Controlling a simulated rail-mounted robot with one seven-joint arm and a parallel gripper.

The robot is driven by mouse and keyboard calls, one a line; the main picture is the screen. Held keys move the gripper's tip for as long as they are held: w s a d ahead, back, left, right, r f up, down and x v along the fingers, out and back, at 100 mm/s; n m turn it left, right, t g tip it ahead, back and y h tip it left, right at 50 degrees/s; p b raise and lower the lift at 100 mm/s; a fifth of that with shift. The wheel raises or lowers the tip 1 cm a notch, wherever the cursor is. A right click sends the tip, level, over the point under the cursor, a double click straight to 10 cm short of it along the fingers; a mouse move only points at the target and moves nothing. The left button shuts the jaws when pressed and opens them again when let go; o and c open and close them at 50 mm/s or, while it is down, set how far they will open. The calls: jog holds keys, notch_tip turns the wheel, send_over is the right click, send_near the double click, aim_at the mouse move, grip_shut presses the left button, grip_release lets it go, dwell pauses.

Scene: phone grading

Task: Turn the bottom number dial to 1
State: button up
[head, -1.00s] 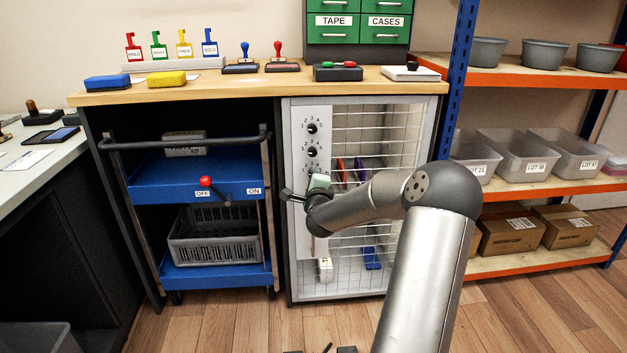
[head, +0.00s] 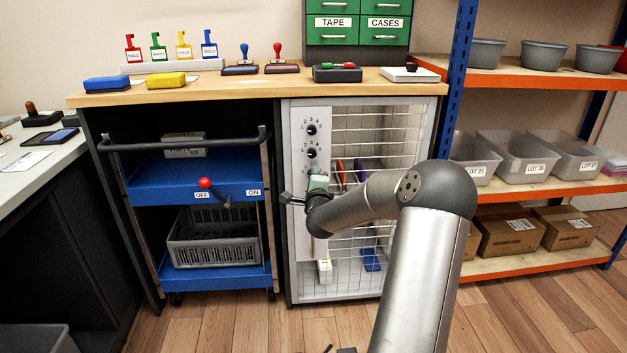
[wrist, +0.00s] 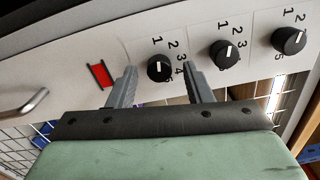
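The bottom number dial (wrist: 159,68) is a round black knob on the pale panel, with printed numbers around its upper and right side in the wrist view. A pale mark shows on its face; I cannot tell exactly which number it points to. My gripper (wrist: 160,74) is open, one finger on each side of this dial, with a visible gap to the knob on both sides. In the head view my gripper (head: 304,197) is at the panel's lower part and hides the bottom dial. The middle dial (head: 312,153) and top dial (head: 312,129) show above it.
In the wrist view the middle dial (wrist: 224,54) sits just right of the right finger. A red mark (wrist: 99,75) and a metal handle (wrist: 24,104) lie to the left. The wire cage (head: 375,120) adjoins the panel; a blue cart (head: 150,190) stands left.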

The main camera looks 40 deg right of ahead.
jog(key=shift+s+a, duration=0.1)
jog(key=p+v, duration=0.4)
jog(key=v, duration=1.3)
jog(key=shift+s, duration=0.1)
jog(key=s+a+r+n+g+y+p, duration=0.1)
jog(key=a+r+n+g+y+p, duration=0.25)
jog(key=a+r+n+p, duration=0.55)
jog(key=s+a+r+n+g+y+p, duration=0.1)
jog(key=a+r+n+g+y+p, duration=0.35)
jog(key=a+p, duration=0.55)
jog(key=s+a+r+n+g+y+p, duration=0.1)
jog(key=s+a+r+n+g+p, duration=0.2)
jog(key=s+a+r+n+p, duration=0.2)
jog(key=s+a+r+n+g+p, duration=0.3)
jog(key=s+a+r+n+p, duration=0.3)
jog(key=s+r, duration=0.6)
jog(key=s+n+p, duration=0.2)
jog(key=p, duration=0.1)
jog(key=shift+s+r+g+y, duration=0.15)
jog(key=shift+r+g+y, duration=0.05)
jog(key=shift+g+y, duration=0.2)
jog(key=shift+a, duration=0.1)
